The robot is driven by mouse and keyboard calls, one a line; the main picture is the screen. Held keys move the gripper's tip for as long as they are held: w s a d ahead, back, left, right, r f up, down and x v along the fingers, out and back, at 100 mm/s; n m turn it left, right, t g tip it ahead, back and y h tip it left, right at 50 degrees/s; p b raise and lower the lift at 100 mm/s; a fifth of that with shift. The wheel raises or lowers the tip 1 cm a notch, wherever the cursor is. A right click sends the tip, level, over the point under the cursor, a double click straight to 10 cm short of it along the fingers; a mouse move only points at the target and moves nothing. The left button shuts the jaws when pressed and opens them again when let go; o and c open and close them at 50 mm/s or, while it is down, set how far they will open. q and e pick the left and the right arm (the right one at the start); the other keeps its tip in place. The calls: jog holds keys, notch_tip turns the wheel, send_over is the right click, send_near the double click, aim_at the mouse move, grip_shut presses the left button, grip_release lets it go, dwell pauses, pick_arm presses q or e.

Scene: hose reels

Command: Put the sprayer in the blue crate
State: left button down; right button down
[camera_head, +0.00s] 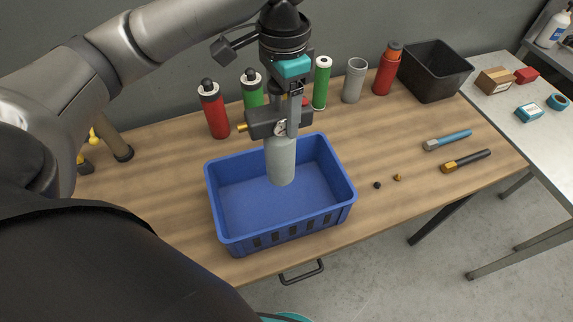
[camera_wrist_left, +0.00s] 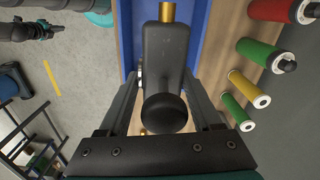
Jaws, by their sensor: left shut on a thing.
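The sprayer is a grey cylinder (camera_head: 281,163) with a dark head and a brass nozzle. My left gripper (camera_head: 281,122) is shut on its head and holds it upright over the blue crate (camera_head: 232,245). The sprayer's lower end shows against the crate's inside; I cannot tell whether it touches the floor. In the left wrist view the black sprayer head (camera_wrist_left: 165,60) lies between the fingers, with the blue crate (camera_wrist_left: 132,25) behind it. The crate looks otherwise empty. My right gripper is not clearly seen.
Several bottles and cylinders, including a red one (camera_head: 214,111) and a grey one (camera_head: 354,80), stand behind the crate. A black bin (camera_head: 437,72) is at the back right.

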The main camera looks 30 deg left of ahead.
aim_at(285, 149)
pick_arm(q)
notch_tip(285, 149, down, 9)
jog(key=shift+f+b, duration=0.1)
jog(key=shift+b, duration=0.35)
jog(key=shift+f, duration=0.5)
notch_tip(285, 149, down, 4)
jog(key=shift+r, duration=0.1)
jog(key=shift+c, duration=0.3)
grip_release()
jog(key=shift+b, duration=0.3)
notch_tip(285, 149, up, 12)
jog(key=shift+w+d+r+p, duration=0.1)
jog(key=shift+p, duration=0.6)
